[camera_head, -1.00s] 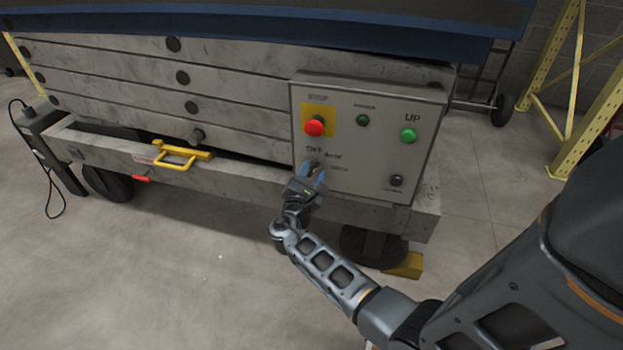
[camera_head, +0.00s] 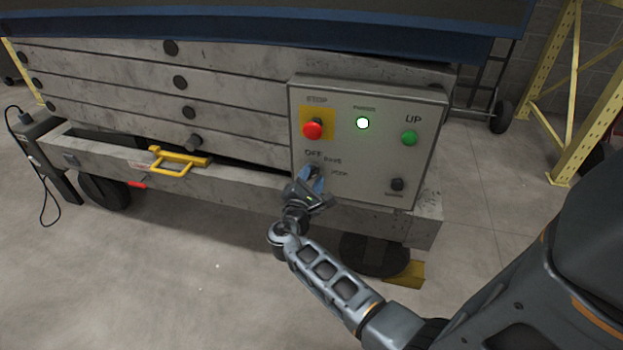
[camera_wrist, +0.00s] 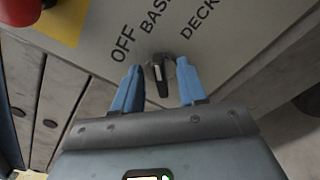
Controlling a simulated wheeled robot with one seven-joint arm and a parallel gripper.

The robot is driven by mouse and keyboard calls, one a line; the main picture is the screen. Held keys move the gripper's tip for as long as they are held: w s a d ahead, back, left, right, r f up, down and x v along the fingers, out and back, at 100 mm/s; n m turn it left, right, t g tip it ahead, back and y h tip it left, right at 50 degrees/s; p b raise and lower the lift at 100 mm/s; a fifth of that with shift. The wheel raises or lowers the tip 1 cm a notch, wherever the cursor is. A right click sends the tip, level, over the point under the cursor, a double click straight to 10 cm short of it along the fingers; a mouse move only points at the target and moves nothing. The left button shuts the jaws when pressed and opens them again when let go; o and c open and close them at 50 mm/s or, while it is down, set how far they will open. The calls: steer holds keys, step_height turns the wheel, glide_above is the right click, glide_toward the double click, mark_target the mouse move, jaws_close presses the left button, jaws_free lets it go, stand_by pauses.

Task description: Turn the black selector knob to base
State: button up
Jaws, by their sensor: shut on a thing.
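The black selector knob (camera_wrist: 160,76) sits on the grey control panel (camera_head: 352,105), below the OFF, BASE and DECK labels. In the wrist view its narrow grip runs roughly up and down, its upper end toward the BASE label (camera_wrist: 156,12). A small light mark shows on it. My gripper (camera_wrist: 160,84) is shut on the knob, with one blue finger on each side. In the head view my gripper (camera_head: 312,181) is at the panel's lower left and mostly hides the knob.
The panel also bears a red STOP button (camera_head: 312,130) on yellow, a lit POWER lamp (camera_head: 362,123), a green UP button (camera_head: 409,138) and a black lower button (camera_head: 397,184). A yellow handle (camera_head: 172,166) sticks out to the left. Open floor lies in front.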

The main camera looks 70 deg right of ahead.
steer(key=o, duration=1)
steer(key=a, duration=0.7)
steer(key=shift+s+a+p, duration=0.3)
steer(key=shift+a+p, duration=0.1)
steer(key=shift+p, duration=0.05)
steer(key=shift+f, duration=0.1)
